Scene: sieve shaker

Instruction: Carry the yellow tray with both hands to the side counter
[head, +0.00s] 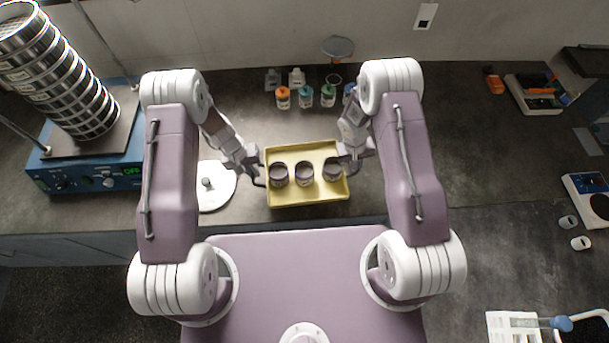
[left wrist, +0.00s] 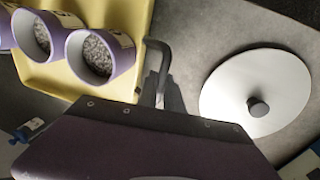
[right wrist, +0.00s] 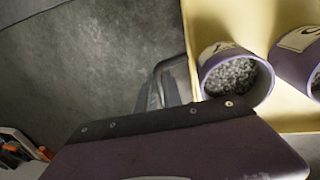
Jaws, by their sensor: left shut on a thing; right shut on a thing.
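The yellow tray (head: 308,198) is on or just above the dark counter in front of me; I cannot tell whether it touches. Three purple cups with grey granules stand in it in a row: a left cup (head: 278,174), a middle cup (head: 304,173) and a right cup (head: 333,170). My left gripper (head: 259,176) is shut on the tray's left side; the left wrist view shows the tray (left wrist: 140,15) beside its finger. My right gripper (head: 350,168) is shut on the tray's right side, and the tray (right wrist: 200,12) also shows in the right wrist view. The fingertips are partly hidden.
A sieve stack (head: 65,80) stands on a blue shaker (head: 95,175) at left. A white round lid (head: 214,188) lies just left of the tray. Several small bottles (head: 306,96) stand behind it. The counter to the right (head: 490,150) has clear room before a scale (head: 588,200).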

